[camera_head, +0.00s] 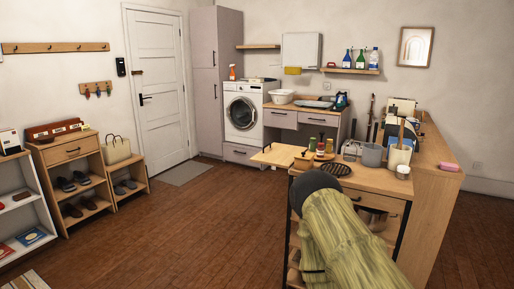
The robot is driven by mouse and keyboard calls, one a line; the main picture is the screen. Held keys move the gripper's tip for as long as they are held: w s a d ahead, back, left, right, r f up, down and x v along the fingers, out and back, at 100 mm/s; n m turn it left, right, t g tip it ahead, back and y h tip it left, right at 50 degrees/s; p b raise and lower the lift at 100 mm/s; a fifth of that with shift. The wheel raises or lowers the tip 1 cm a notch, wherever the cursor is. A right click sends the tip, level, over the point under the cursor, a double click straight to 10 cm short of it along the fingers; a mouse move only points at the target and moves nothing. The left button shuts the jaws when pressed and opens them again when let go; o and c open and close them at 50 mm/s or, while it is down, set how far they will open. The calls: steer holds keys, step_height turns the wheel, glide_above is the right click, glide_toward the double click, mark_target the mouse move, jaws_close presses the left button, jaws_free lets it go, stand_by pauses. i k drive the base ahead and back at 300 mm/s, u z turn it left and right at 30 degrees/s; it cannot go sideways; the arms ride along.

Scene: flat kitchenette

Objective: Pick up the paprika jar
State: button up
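Several small jars stand close together on the wooden counter (372,181), near its left end. One has a reddish-orange look (329,146) and a greenish one (312,144) stands to its left. Labels are too small to read, so I cannot tell for certain which is the paprika jar. My arm, greenish-yellow with a dark rounded joint, rises from the bottom and covers part of the counter's front. My gripper cannot be made out; nothing is seen held.
A dark slatted oval (336,169) lies on the counter before the jars. A wooden board (278,155) juts out left. A grey pot (372,155) and a pale utensil crock (398,158) stand to the right. Open floor (200,230) lies to the left.

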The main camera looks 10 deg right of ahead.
mark_target(320, 153)
steer(key=u, duration=0.1)
steer(key=i, duration=8.7)
steer(key=z, duration=4.75)
steer(key=i, duration=0.3)
steer(key=z, duration=0.2)
